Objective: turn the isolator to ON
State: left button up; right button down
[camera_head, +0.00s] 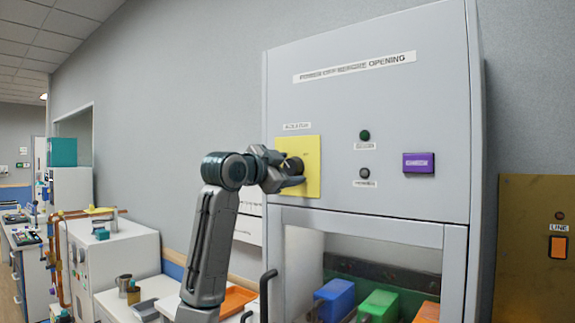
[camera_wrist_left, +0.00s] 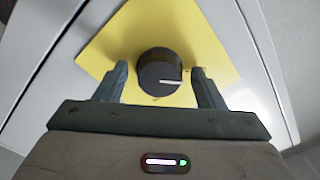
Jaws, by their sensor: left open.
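The isolator is a dark round knob (camera_wrist_left: 160,72) with a white pointer line, on a yellow plate (camera_head: 313,150) on the upper front of a grey cabinet. In the head view the knob is mostly hidden by my gripper. My left gripper (camera_head: 297,172) is at the plate; in the left wrist view its two fingers (camera_wrist_left: 162,84) stand open on either side of the knob, with gaps showing. The pointer line points toward the right finger. Small markings beside the knob are too small to read. My right gripper is not in view.
The cabinet (camera_head: 370,193) also carries a green lamp (camera_head: 365,135), a grey lamp (camera_head: 365,173) and a purple button (camera_head: 418,163). A brass panel (camera_head: 535,250) stands at the right.

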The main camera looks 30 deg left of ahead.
pick_arm(q)
jog(key=shift+w, duration=0.1)
jog(key=c, duration=1)
jog(key=shift+o, duration=0.2)
